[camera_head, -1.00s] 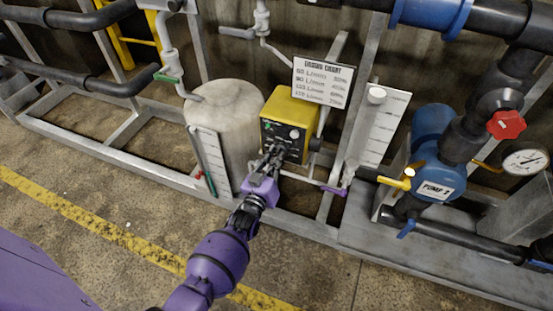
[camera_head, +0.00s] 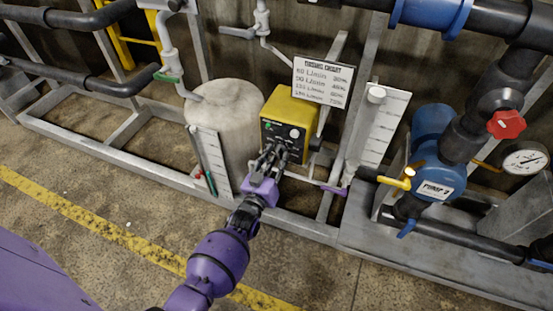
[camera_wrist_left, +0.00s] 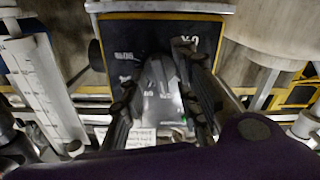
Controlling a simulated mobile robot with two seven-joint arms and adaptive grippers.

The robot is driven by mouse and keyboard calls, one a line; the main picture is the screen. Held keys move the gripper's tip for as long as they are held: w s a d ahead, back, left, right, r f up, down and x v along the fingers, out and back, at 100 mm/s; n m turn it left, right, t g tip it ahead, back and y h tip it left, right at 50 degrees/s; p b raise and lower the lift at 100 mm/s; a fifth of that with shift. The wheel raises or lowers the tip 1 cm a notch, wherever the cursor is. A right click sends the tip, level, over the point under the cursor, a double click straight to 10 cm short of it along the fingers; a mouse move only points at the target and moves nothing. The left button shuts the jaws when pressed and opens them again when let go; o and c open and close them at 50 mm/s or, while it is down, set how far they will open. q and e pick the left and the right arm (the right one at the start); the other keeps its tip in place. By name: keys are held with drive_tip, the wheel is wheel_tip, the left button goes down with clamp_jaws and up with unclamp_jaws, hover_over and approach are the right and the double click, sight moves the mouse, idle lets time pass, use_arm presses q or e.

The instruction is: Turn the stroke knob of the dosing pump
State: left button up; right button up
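In the left wrist view the dark fingers (camera_wrist_left: 157,75) stand either side of a grey shape before the panel (camera_wrist_left: 125,38), which bears white markings. Contact with a knob cannot be told. My right gripper is not in view.
A dosing chart sign (camera_head: 322,81) stands above the pump. A pale tank (camera_head: 228,115) is close on the left, and a white graduated panel (camera_head: 384,130) on the right. Blue pump 2 (camera_head: 432,165) with a yellow lever (camera_head: 397,183) is further right. Floor in front is open.

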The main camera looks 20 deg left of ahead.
use_arm(q)
drive_tip(key=s, duration=1.2)
drive_tip(key=shift+a, duration=0.2)
